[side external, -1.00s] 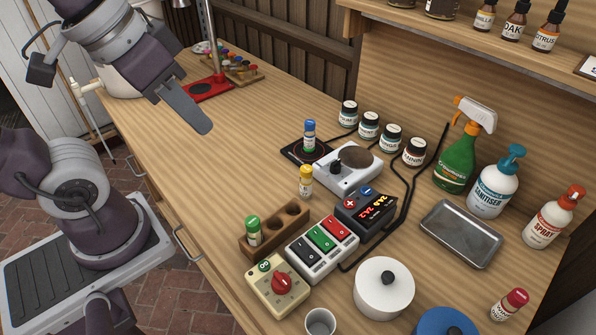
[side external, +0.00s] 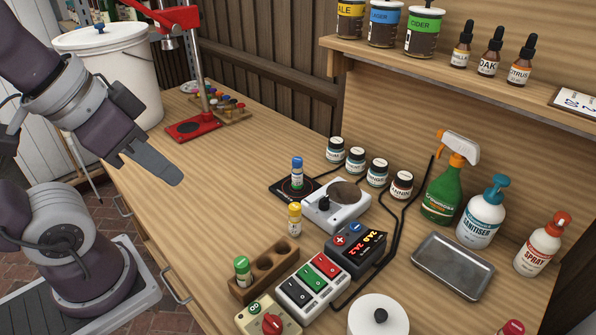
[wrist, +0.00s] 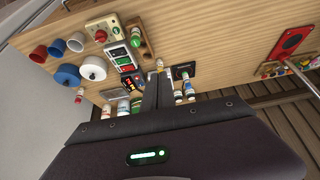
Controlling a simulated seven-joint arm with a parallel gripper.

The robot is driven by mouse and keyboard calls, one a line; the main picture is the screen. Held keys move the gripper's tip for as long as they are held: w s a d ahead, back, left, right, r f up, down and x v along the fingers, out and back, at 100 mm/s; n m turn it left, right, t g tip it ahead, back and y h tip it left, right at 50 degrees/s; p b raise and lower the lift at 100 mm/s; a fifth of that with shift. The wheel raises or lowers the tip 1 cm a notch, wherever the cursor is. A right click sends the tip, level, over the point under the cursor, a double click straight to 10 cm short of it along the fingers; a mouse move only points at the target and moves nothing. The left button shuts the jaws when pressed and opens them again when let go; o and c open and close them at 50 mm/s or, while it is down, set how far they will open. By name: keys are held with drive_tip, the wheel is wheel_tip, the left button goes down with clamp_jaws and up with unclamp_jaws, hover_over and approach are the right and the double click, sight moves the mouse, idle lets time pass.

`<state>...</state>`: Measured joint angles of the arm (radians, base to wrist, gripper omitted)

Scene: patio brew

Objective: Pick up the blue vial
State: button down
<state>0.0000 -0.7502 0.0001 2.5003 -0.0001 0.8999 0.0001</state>
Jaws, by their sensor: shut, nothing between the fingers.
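The blue vial (side external: 297,175) is a small upright bottle with a blue cap and a pale label.
A yellow-capped vial (side external: 294,220) stands nearby. A green-capped vial (side external: 242,270) sits in a wooden rack (side external: 262,262). Several jars stand behind the white device (side external: 337,207). A red stand (side external: 192,127) is at the back left. The bench left of the blue vial is clear.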

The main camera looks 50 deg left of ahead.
drive_tip(key=c, duration=1.1)
unclamp_jaws()
drive_tip(key=m+g, duration=0.6)
drive_tip(key=m, duration=1.6)
hover_over(297, 159)
wheel_tip(297, 159, down, 13)
drive_tip(key=shift+s+a+r, duration=0.1)
drive_tip(key=shift+m, duration=0.3)
wheel_tip(297, 159, down, 7)
drive_tip(key=shift+f, duration=0.2)
